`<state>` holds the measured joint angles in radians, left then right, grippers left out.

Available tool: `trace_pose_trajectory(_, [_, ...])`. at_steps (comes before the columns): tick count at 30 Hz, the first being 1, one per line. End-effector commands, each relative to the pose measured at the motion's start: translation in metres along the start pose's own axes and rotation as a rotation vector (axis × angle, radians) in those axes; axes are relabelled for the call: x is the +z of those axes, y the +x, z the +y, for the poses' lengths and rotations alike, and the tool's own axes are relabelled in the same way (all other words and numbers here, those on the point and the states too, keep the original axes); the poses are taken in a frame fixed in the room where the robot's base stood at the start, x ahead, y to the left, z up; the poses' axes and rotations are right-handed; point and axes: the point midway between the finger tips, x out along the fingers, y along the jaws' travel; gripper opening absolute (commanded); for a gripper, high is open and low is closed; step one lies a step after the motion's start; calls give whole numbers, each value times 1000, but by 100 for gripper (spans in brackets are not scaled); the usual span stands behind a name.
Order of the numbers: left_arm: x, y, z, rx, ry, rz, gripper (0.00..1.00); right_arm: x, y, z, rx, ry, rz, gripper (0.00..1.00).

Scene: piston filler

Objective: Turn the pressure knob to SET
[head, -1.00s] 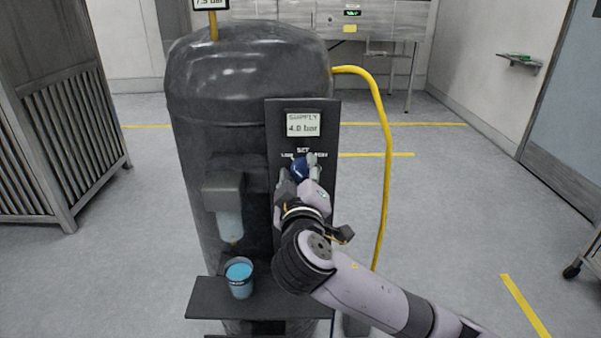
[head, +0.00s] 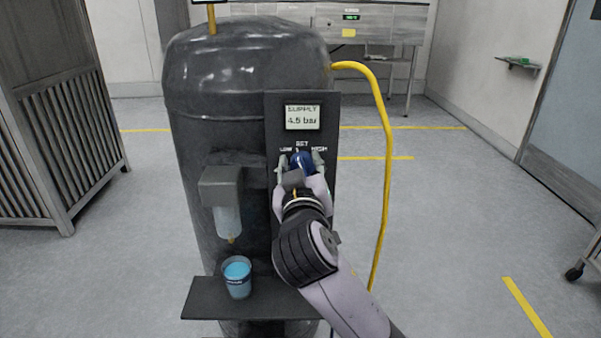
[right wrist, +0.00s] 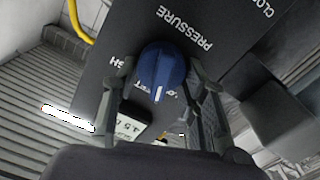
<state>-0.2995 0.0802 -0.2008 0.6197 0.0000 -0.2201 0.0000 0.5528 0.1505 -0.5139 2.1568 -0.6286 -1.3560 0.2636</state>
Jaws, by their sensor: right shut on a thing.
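The pressure knob (head: 302,161) is a blue round knob on the dark control panel (head: 327,125), below the SET, LOW and HIGH labels. In the right wrist view the knob (right wrist: 160,70) shows a white pointer line directed toward the picture's bottom, toward the partly hidden SET lettering. My right gripper (head: 300,168) is shut on the knob, one finger on each side; its fingers (right wrist: 160,80) also show in the right wrist view. The supply display (head: 302,117) above reads 4.5 bar. My left gripper is not in view.
The panel is on a dark tank (head: 215,110). A nozzle unit (head: 222,188) hangs above a cup of blue liquid (head: 237,279) on a dark shelf (head: 205,300). A yellow hose (head: 387,160) runs down the right side. Open floor lies to the right.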

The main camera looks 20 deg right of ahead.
Motion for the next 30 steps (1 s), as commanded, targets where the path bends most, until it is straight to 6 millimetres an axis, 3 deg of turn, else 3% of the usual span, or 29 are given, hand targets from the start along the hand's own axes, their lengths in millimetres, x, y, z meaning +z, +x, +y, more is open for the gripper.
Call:
trace_pose_trajectory(15, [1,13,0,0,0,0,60,1,0,2,-1,314,-1,12])
trace_pose_trajectory(30, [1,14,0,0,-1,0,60,0,0,3,0,360,1,12])
